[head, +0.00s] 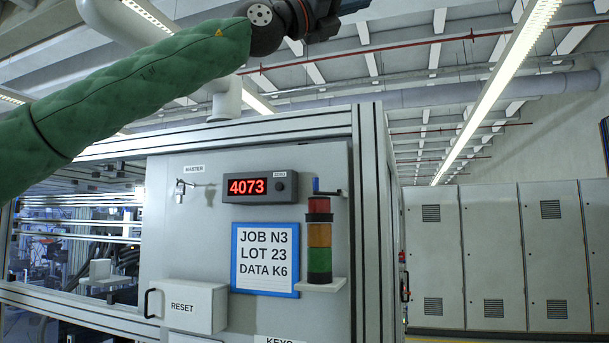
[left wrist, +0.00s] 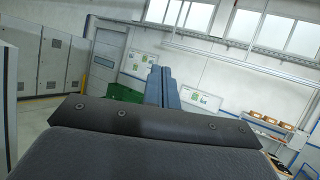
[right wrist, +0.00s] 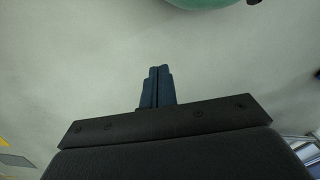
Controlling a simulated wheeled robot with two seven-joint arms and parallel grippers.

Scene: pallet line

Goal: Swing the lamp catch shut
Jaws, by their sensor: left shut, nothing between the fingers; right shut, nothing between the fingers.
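The lamp is a stacked red, amber and green light (head: 319,245) standing on a small white shelf on the grey panel. Just above it is the lamp catch (head: 317,187), a small piece with a blue upright tab and a thin bar reaching right. Whether it is open or shut is too small to tell. My left arm crosses the top of the head view, well above the panel, with its gripper out of frame. My left gripper (left wrist: 162,85) is shut and empty in its wrist view. My right gripper (right wrist: 157,84) is shut and empty, facing a plain pale surface.
The panel (head: 190,240) also carries a red 4073 display (head: 247,186), a key at MASTER (head: 180,190), a blue-framed job sheet (head: 265,258) and a RESET box (head: 187,306) with a black handle. Grey cabinets (head: 500,260) stand at the right. Space before the lamp looks clear.

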